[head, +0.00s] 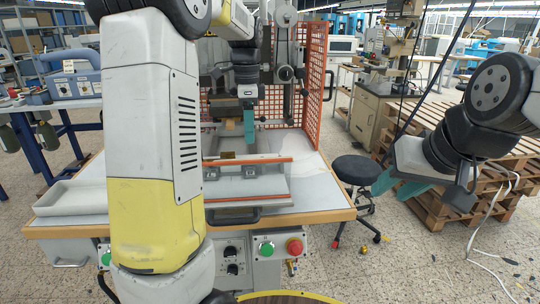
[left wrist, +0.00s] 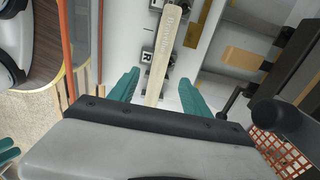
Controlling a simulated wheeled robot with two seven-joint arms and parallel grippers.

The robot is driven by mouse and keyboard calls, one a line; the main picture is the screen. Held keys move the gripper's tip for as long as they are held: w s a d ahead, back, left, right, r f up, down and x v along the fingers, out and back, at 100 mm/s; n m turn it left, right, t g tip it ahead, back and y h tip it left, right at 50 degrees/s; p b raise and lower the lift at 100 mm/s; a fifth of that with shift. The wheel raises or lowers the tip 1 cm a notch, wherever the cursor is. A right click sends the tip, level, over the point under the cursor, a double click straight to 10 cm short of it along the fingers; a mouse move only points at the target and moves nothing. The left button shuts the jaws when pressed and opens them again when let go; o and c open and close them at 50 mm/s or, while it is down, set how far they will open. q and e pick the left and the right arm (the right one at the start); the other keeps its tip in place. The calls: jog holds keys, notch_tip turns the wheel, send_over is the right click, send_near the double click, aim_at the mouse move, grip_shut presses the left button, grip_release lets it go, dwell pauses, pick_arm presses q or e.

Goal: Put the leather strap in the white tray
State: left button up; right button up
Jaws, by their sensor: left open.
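The leather strap (left wrist: 160,68) is a pale beige strip with stamped lettering in the left wrist view. It lies lengthwise over the press fixture, between the spread teal fingers of my left gripper (left wrist: 159,92) and apart from both. In the head view my left gripper (head: 249,124) points down over the press bed, and I cannot make out the strap there. The white tray (head: 72,200) is on the left of the worktable, partly hidden behind my left arm. My right gripper (head: 402,187) is open and empty, off to the right of the table.
The stamping press (head: 284,50) rises behind the fixture, with an orange mesh guard (head: 316,75) at its right. A fixture with a red-edged plate (head: 250,160) sits mid-table. A black stool (head: 357,170) stands right of the table. The table's right front corner is clear.

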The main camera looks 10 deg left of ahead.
pick_arm(q)
jog(key=shift+w+d+f, duration=0.1)
jog(key=shift+d+f, duration=0.05)
jog(key=shift+f, duration=1.15)
jog(key=shift+d+f, duration=0.15)
jog(key=shift+f, duration=1.15)
jog(key=shift+w+d+f, duration=0.1)
jog(key=shift+d+f, duration=0.05)
jog(key=shift+f, duration=1.15)
grip_shut()
